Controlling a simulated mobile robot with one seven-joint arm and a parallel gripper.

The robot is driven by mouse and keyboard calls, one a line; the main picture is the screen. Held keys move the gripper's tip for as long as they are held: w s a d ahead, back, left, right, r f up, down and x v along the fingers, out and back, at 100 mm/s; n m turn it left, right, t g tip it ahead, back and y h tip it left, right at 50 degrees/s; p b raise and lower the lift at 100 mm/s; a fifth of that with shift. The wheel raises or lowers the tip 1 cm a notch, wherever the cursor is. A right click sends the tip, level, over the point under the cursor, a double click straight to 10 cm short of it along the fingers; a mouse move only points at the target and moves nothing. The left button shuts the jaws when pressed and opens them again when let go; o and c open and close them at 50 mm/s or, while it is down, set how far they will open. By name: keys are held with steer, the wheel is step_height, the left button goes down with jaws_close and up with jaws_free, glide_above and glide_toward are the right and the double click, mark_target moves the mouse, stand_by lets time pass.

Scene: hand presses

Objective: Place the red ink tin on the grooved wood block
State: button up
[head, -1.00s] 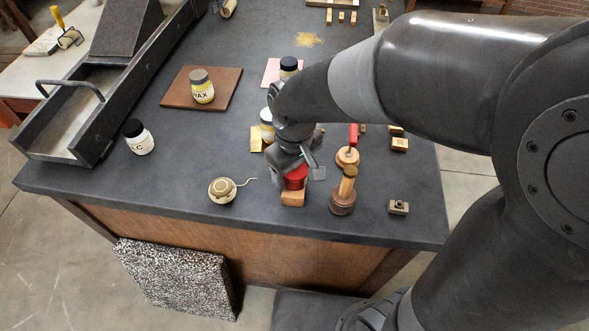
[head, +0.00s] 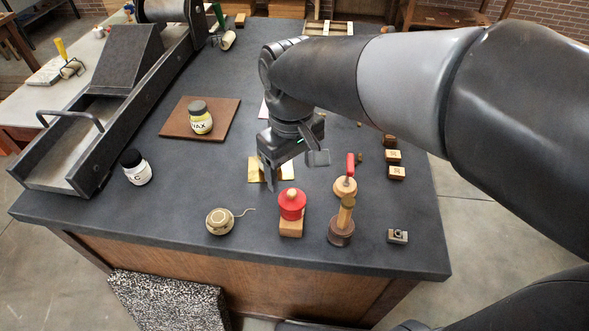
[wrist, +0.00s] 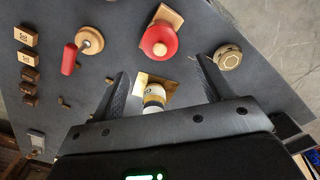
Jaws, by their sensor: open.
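The red ink tin (head: 292,203) sits upright on the grooved wood block (head: 291,229) near the table's front edge. In the wrist view the red tin (wrist: 159,41) covers part of the block (wrist: 167,15), whose one end shows past it. My gripper (head: 283,180) is open and empty, above the table just behind the tin and apart from it. In the wrist view its two fingers (wrist: 166,85) are spread wide, with the tin beyond their tips.
A wooden-handled tool (head: 342,224) and a red-handled tool (head: 346,180) stand right of the tin. A round twine holder (head: 220,221) is at its left. A brass piece (head: 257,170) and a jar (wrist: 154,96) lie under my gripper. A wax jar (head: 199,118) stands on a brown board (head: 228,113).

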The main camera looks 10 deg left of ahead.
steer(key=shift+r, duration=0.35)
steer(key=s+d+r+m+t, duration=0.1)
steer(key=d+m, duration=0.3)
steer(key=d, duration=0.6)
steer(key=s+d+r+m+t, duration=0.1)
steer(key=s+d+m+t, duration=0.3)
steer(key=d, duration=0.7)
steer(key=shift+s+r+m+t, duration=0.2)
steer(key=shift+s+m+t, duration=0.1)
steer(key=shift+m, duration=0.5)
